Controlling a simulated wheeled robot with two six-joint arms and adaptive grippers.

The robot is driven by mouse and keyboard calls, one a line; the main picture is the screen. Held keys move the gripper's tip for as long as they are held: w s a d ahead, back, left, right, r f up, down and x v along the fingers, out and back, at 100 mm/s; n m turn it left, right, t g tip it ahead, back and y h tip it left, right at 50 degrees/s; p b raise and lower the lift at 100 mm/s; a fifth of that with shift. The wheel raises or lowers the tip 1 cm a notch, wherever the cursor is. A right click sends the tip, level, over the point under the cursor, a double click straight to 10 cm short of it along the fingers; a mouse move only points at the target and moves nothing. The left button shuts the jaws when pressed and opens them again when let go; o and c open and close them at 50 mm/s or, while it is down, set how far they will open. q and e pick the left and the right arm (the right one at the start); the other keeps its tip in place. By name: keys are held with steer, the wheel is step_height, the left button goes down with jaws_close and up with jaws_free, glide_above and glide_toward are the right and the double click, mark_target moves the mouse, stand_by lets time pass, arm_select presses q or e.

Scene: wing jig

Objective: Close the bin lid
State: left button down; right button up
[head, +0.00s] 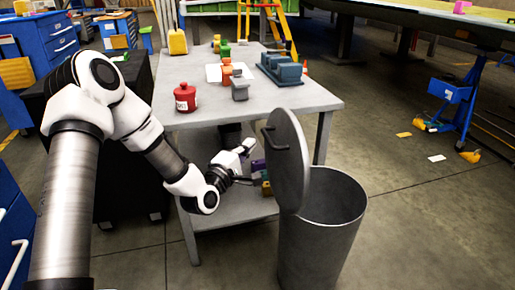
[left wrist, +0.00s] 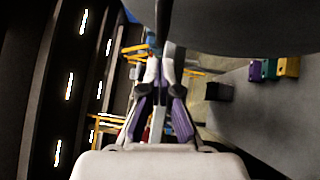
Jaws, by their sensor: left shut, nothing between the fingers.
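The grey metal bin (head: 322,235) stands on the floor in front of the table. Its round lid (head: 292,165) is open, raised almost upright at the bin's left side, with a dark handle (head: 273,140) on the face toward my left arm. My left gripper (head: 249,148) is left of the lid, close to the handle. In the left wrist view its fingers (left wrist: 159,78) are shut and empty. The lid (left wrist: 245,25) fills the upper right there, and a dark bar, seemingly the handle, runs just beyond the fingertips; I cannot tell whether they touch. My right gripper is not in view.
The grey table (head: 200,120) holds a red jar (head: 185,97), a blue-grey part (head: 280,68) and several blocks. Coloured blocks (left wrist: 268,69) sit on its lower shelf behind my gripper. A blue stand (head: 455,92) is farther right.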

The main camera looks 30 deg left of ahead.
arm_select(q)
steer(key=shift+w+d+r, duration=0.2)
steer(key=shift+w+d, duration=0.75)
steer(key=shift+w, duration=0.05)
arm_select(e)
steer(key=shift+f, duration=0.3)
